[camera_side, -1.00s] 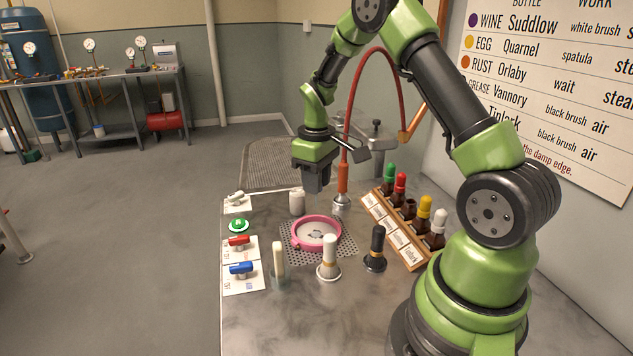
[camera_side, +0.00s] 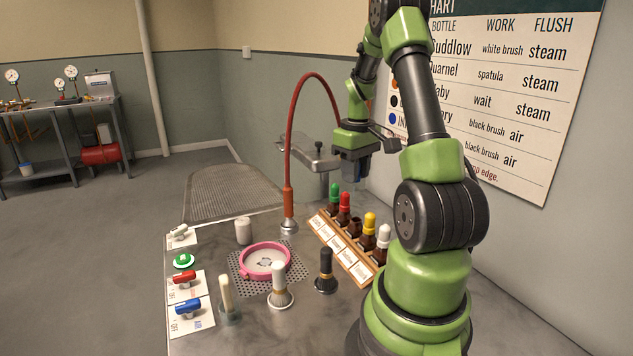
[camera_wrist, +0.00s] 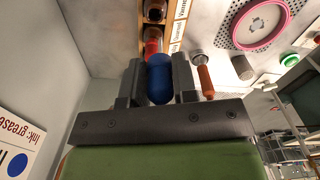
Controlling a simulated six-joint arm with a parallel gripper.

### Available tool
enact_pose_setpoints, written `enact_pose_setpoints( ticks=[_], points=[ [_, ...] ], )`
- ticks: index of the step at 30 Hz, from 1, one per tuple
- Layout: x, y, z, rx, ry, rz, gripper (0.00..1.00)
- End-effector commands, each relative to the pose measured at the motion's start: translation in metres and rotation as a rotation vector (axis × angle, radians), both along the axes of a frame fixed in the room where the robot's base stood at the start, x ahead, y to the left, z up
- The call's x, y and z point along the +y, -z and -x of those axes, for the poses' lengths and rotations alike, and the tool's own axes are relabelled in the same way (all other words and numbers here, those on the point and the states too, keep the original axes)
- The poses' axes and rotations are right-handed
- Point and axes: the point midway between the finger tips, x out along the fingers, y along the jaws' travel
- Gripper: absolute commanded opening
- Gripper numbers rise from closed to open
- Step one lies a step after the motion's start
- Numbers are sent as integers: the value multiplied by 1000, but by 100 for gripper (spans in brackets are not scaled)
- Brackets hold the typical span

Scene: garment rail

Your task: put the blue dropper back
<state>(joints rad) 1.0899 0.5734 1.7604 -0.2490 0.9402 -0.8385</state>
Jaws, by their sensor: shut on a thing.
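The blue dropper (camera_wrist: 160,85) shows its rounded bulb between the two jaws of my gripper (camera_wrist: 158,80) in the wrist view. My gripper is shut on it. In the side view my gripper (camera_side: 354,176) is raised near the wall, above and behind the far end of the wooden rack (camera_side: 345,262). The dropper cannot be made out there, and its lower end is hidden in both views. The rack holds brown bottles with green, red, yellow and white tops. One brown bottle (camera_side: 355,227), between red and yellow, has no coloured top.
A red hose (camera_side: 309,80) arches left of my gripper to a nozzle (camera_side: 289,210). A wall chart (camera_side: 530,100) hangs close on the right.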

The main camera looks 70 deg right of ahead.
Motion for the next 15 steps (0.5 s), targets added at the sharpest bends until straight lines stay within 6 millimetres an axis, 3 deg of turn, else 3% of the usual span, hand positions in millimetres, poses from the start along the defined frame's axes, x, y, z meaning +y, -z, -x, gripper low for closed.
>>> enact_pose_setpoints(
  ticks=[5, 15],
  points=[
    [-3, 3, 10, 1, 25, -3, 5],
    [-3, 31, 9, 2, 24, -3, 5]
  ],
)
